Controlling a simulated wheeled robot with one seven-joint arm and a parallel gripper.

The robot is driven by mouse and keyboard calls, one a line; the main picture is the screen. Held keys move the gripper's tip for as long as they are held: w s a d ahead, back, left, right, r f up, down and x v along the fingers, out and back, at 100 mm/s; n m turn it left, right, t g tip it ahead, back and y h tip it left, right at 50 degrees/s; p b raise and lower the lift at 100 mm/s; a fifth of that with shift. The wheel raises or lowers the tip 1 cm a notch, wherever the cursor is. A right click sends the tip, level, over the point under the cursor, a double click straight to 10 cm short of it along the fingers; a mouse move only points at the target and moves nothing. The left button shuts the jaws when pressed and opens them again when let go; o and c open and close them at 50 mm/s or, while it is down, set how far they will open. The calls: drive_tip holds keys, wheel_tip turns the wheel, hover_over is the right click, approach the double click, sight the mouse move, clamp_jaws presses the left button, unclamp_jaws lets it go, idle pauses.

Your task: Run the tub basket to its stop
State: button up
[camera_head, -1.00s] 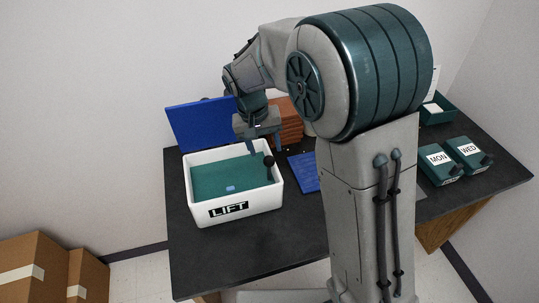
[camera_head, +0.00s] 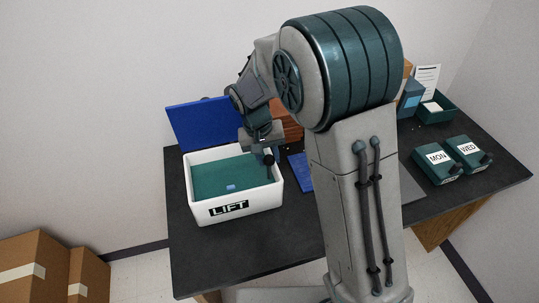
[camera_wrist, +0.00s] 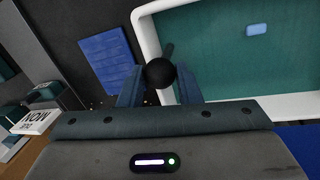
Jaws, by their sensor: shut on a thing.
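The tub (camera_head: 276,190) is a white open box labelled LIFT on the left of the dark table. The teal basket (camera_head: 212,178) inside it looks like a flat teal surface below the rim, with a small light blue piece (camera_head: 231,187) on it. The basket (camera_wrist: 225,60) also shows in the wrist view. A black ball knob (camera_head: 268,159) on a dark stem stands at the tub's right side; it also shows in the wrist view (camera_wrist: 160,73). My gripper (camera_head: 268,151) is shut on the knob from above, one finger on each side. The stem's lower end is hidden.
A blue panel (camera_head: 200,122) stands upright behind the tub. A brown stack (camera_head: 292,129) and a blue mat (camera_head: 301,172) lie close to its right. Teal boxes marked MON (camera_head: 437,163) and WED (camera_head: 467,152) stand at the right. Table in front of the tub is clear.

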wheel_tip(320, 180, up, 7)
drive_tip(key=p, duration=0.3)
drive_tip(key=shift+r, duration=0.1)
drive_tip(key=o, duration=1)
drive_tip(key=shift+c, duration=0.2)
wheel_tip(320, 180, up, 13)
drive_tip(key=a+b, duration=0.1)
drive_tip(key=a, duration=0.1)
drive_tip(key=shift+a+r, duration=0.15)
drive_tip(key=shift+a, duration=0.2)
drive_tip(key=shift+s, duration=0.15)
